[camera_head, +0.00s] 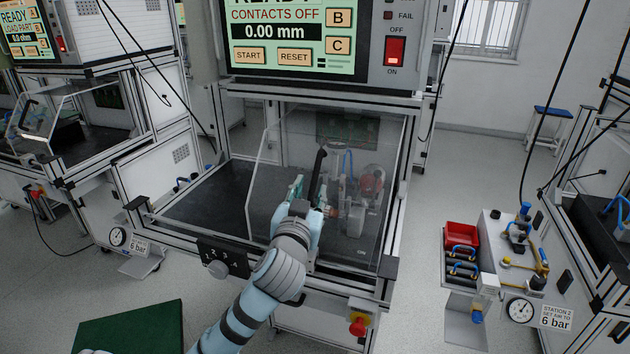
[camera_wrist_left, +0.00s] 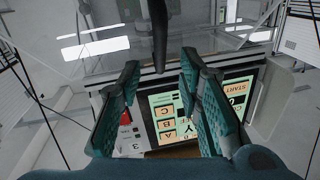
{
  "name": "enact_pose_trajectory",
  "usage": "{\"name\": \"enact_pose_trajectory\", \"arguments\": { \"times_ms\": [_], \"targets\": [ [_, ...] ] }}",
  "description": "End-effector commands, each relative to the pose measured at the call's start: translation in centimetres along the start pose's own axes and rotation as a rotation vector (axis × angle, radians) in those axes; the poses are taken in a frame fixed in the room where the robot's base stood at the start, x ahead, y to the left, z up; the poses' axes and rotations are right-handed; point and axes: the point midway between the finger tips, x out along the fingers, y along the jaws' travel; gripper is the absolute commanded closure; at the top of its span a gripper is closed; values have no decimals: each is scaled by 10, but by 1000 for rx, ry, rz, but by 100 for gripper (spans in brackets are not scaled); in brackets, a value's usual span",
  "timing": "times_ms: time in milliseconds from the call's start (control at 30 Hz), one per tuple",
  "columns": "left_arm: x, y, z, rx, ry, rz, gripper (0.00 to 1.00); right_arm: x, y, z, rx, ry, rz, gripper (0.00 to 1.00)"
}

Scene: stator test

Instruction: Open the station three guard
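In the left wrist view, the handle (camera_wrist_left: 158,28) lies in line with the gap between the open fingers (camera_wrist_left: 160,72), with space on both sides. My right gripper is not in view.
A display (camera_head: 292,38) reading "CONTACTS OFF" and "0.00 mm" hangs above the guard. A similar station (camera_head: 85,135) stands left. A small bench with a red bin (camera_head: 461,235) stands right.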

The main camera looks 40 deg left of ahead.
Motion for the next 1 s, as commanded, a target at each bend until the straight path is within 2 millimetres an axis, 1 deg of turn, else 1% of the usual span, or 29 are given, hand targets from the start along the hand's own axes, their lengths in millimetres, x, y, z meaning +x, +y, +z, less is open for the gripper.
{"name": "enact_pose_trajectory", "arguments": {
  "times_ms": [33,100,200,333,433,633,667,833,867,1000],
  "targets": [
    [14,-1,0,1,-1,-4,68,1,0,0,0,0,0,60],
    [31,-1,1,0,-2,-2,68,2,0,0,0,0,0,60],
    [50,-1,1,0,-2,-2,68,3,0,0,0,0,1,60],
    [65,0,1,0,-3,0,68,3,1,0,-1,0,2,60],
    [70,0,1,0,-2,1,68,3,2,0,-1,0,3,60],
    [70,0,1,1,-3,1,68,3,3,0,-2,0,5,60],
    [70,0,1,1,-3,1,71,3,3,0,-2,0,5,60],
    [70,0,1,1,-3,1,98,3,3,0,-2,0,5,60],
    [70,0,1,1,-3,1,100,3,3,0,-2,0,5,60],
    [70,0,1,1,-4,1,100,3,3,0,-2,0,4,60]
  ]
}}
